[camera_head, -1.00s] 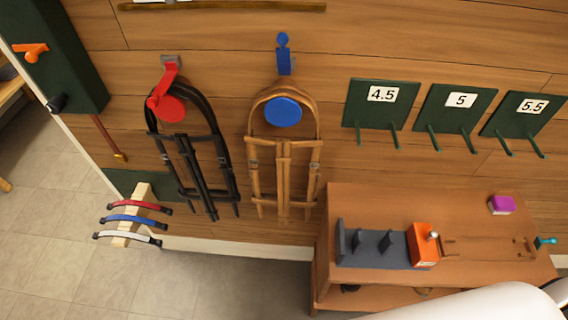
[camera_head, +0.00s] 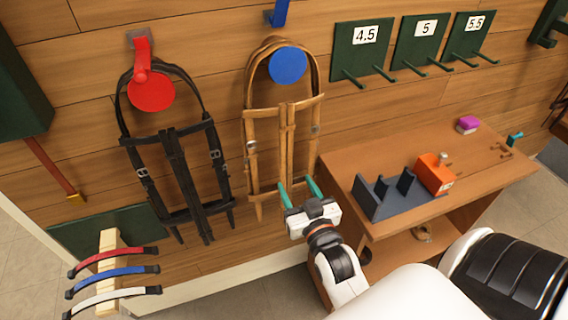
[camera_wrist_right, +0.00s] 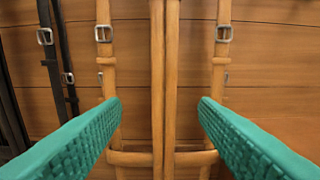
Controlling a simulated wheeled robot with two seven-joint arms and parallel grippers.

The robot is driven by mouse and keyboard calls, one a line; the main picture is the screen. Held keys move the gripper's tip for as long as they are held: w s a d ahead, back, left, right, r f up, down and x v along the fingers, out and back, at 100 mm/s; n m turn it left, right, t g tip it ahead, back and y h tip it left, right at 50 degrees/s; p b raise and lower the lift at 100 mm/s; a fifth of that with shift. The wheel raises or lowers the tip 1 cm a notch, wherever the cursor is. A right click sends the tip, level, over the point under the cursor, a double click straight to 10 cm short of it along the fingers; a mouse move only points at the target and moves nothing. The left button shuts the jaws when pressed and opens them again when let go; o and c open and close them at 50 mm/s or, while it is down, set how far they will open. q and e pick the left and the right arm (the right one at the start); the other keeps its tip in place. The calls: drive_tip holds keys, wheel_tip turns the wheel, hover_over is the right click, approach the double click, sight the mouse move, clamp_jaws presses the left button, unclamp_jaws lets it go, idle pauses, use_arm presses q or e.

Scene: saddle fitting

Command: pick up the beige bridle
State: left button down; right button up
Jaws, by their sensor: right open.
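The beige bridle (camera_head: 284,135) hangs on the wall from a blue round holder (camera_head: 288,65). In the right wrist view its straps (camera_wrist_right: 165,60) run vertically, with a buckle on each outer strap and a cross strap low down. My right gripper (camera_head: 299,187) is open at the lower part of the bridle. In the right wrist view its teal fingers (camera_wrist_right: 160,105) stand wide apart, with the two middle straps appearing between them. I cannot tell whether the fingers touch the bridle. My left gripper is not in view.
A black bridle (camera_head: 175,150) hangs from a red holder (camera_head: 151,91) to the left. A wooden table (camera_head: 400,155) with an orange block (camera_head: 435,173) and a grey rack (camera_head: 390,205) stands right of my gripper.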

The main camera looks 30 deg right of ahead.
sight(287, 163)
drive_tip(key=x, duration=0.5)
drive_tip(key=shift+w+r+p, duration=0.1)
drive_tip(key=shift+w+p, duration=0.2)
drive_tip(key=shift+w, duration=0.05)
drive_tip(key=x, duration=0.4)
drive_tip(key=shift+w+d+r+p, duration=0.15)
drive_tip(key=shift+w+d+p, duration=0.05)
drive_tip(key=shift+d+p, duration=0.15)
drive_tip(key=shift+w+d, duration=0.15)
drive_tip(key=shift+w, duration=0.4)
clamp_jaws()
